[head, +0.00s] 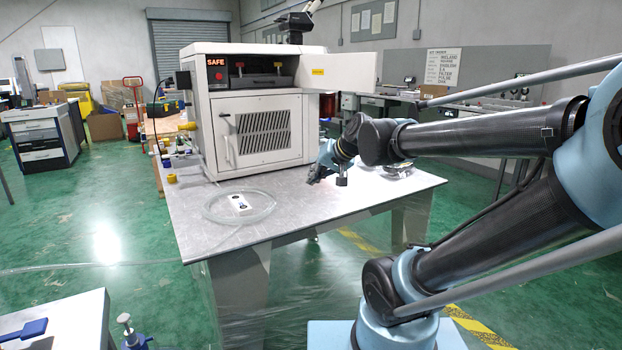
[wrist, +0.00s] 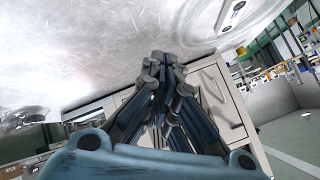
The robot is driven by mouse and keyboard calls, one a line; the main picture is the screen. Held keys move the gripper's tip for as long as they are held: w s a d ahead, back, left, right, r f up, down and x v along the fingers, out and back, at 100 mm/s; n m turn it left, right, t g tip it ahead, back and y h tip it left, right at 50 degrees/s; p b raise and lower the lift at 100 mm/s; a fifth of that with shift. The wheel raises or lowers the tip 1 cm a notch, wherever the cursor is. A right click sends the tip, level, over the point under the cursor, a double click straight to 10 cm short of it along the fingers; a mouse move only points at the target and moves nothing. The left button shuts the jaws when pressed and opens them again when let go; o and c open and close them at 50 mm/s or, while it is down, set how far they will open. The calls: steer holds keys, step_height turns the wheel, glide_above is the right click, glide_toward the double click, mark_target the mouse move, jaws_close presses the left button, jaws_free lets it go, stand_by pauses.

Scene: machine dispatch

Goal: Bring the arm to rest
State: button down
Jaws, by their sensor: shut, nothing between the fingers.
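My arm reaches in from the right in the head view, out over the grey table (head: 300,215). My gripper (head: 315,178) is low over the tabletop, in front of the white machine (head: 258,128). In the wrist view my gripper (wrist: 163,62) is shut, its fingertips together with nothing between them. The tabletop (wrist: 90,45) fills the upper part of that view. Whether the fingertips touch the table I cannot tell.
The machine's upper door (head: 340,72) stands open and its sign reads SAFE. Small yellow and blue items sit at the left edge. Green floor (head: 90,225) is free at left.

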steer(key=s+d+f+g+h, duration=0.5)
steer(key=s+d+f+h, duration=0.1)
steer(key=s+d+f, duration=1)
steer(key=shift+s+d+f, duration=0.4)
steer(key=shift+s+d, duration=0.4)
steer(key=shift+d, duration=0.3)
steer(key=shift+w+f, duration=0.2)
steer(key=shift+w, duration=0.3)
stand_by(1.0)
